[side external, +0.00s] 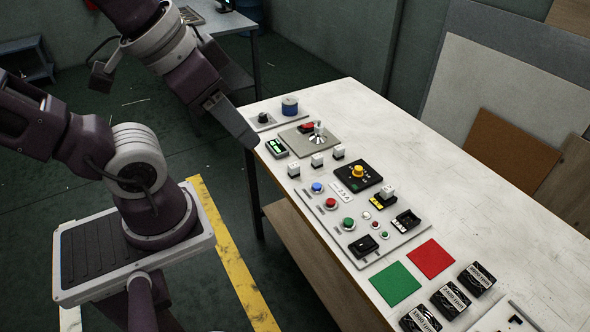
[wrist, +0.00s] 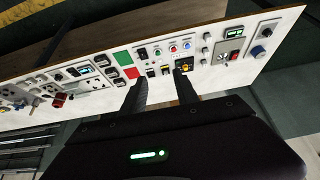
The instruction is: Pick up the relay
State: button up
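No part is labelled as the relay, so I cannot tell for certain which one it is. A small white block (side external: 388,192) sits on a black and yellow base on the control panel in the side view. Three similar white blocks (side external: 317,160) stand in a row on the table, left of the yellow-knobbed black switch (side external: 358,174). My gripper (wrist: 161,77) is open in the wrist view, its two dark fingers apart with nothing held between them. In the side view its dark end (side external: 240,128) hangs near the table's left edge, away from the white blocks.
The grey button panel (side external: 382,252) carries several coloured buttons and a black rocker switch. A green square (side external: 395,284), a red square (side external: 431,258) and black printed boxes (side external: 450,300) lie nearer the camera. A blue knob (side external: 290,106) stands at the far end. The table's right side is clear.

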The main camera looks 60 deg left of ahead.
jog(key=o, duration=0.4)
jog(key=shift+c, duration=0.2)
jog(key=m+g, duration=0.6)
jog(key=m, duration=1.2)
send_over(294, 165)
jog(key=f, duration=2.7)
jog(key=shift+w+a+f, duration=0.1)
jog(key=shift+w+a, duration=0.1)
jog(key=shift+a, duration=0.05)
jog(key=f, duration=0.6)
jog(key=shift+s+d+f, duration=0.15)
jog(key=shift+s+f, duration=0.05)
jog(key=shift+f, duration=0.2)
